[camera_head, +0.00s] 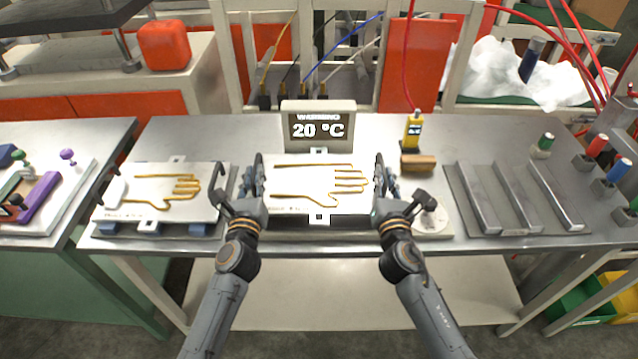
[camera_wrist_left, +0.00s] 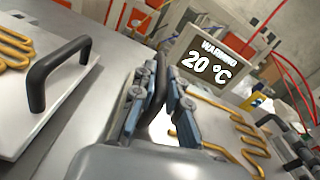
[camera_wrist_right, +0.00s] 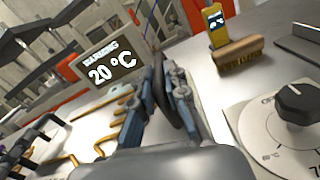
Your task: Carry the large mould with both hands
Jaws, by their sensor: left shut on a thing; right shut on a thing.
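The large mould (camera_head: 300,178), a white plate with a tan hand outline, lies level between my two grippers at the middle of the table in the head view. My left gripper (camera_head: 252,173) is shut on its left handle; the black handle shows between the fingers in the left wrist view (camera_wrist_left: 160,118). My right gripper (camera_head: 384,173) is shut on the right handle, dark between the fingers in the right wrist view (camera_wrist_right: 165,95). A dark gap shows under the plate's front edge; I cannot tell whether it touches its support.
A similar hand mould (camera_head: 150,185) with black handles stands left. A brush (camera_head: 418,163), a yellow device (camera_head: 412,130) and a dial (camera_head: 432,218) are on the right, beside a rack with metal bars (camera_head: 515,200).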

